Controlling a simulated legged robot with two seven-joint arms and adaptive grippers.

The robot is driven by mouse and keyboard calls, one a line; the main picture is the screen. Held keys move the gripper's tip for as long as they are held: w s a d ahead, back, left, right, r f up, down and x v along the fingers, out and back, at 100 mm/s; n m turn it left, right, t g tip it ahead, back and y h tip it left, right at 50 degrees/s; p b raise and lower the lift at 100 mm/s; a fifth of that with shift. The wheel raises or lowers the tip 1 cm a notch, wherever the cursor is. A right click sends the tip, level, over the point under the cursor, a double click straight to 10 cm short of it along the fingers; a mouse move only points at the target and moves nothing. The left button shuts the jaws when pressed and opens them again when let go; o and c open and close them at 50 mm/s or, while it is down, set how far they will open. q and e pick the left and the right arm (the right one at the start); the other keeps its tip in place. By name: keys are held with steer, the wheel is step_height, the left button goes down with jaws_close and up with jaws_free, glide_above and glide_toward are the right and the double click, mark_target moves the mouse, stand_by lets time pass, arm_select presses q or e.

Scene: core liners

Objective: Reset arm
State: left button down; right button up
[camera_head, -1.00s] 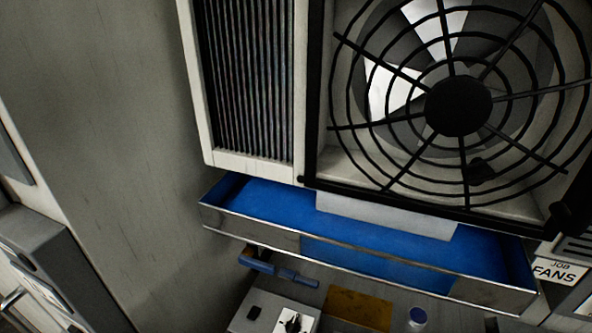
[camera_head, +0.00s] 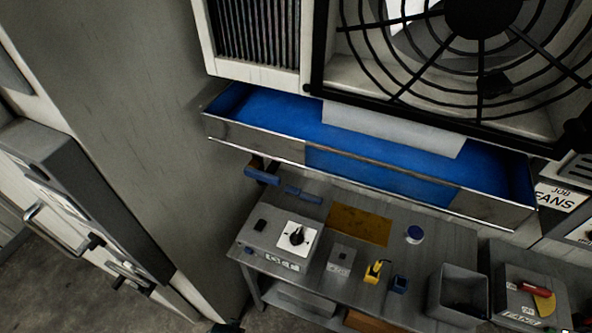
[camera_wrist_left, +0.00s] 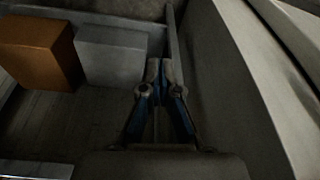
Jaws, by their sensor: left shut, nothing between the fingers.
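My left gripper (camera_wrist_left: 160,68) shows in the left wrist view with its blue and grey fingers closed together and nothing between them. It is beside a grey upright surface (camera_wrist_left: 225,75) on its right. Whether the fingers touch that surface I cannot tell. My right gripper is in neither view.
An open blue-lined drawer (camera_head: 370,170) juts out under a caged fan (camera_head: 480,30). An orange box (camera_wrist_left: 38,50) and grey box (camera_wrist_left: 110,52) are left of my gripper.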

arm_select(q)
steer(key=s+f+g, duration=0.1)
steer(key=s+f, duration=0.3)
steer(key=f, duration=0.6)
steer(key=s+f, duration=0.5)
steer(key=f, duration=0.5)
steer(key=s+a+f+b, duration=0.1)
steer(key=s+a+f, duration=0.2)
steer(key=s+f, duration=0.5)
steer(key=s, duration=0.3)
steer(key=shift+s+g, duration=0.25)
steer(key=shift+g, duration=0.15)
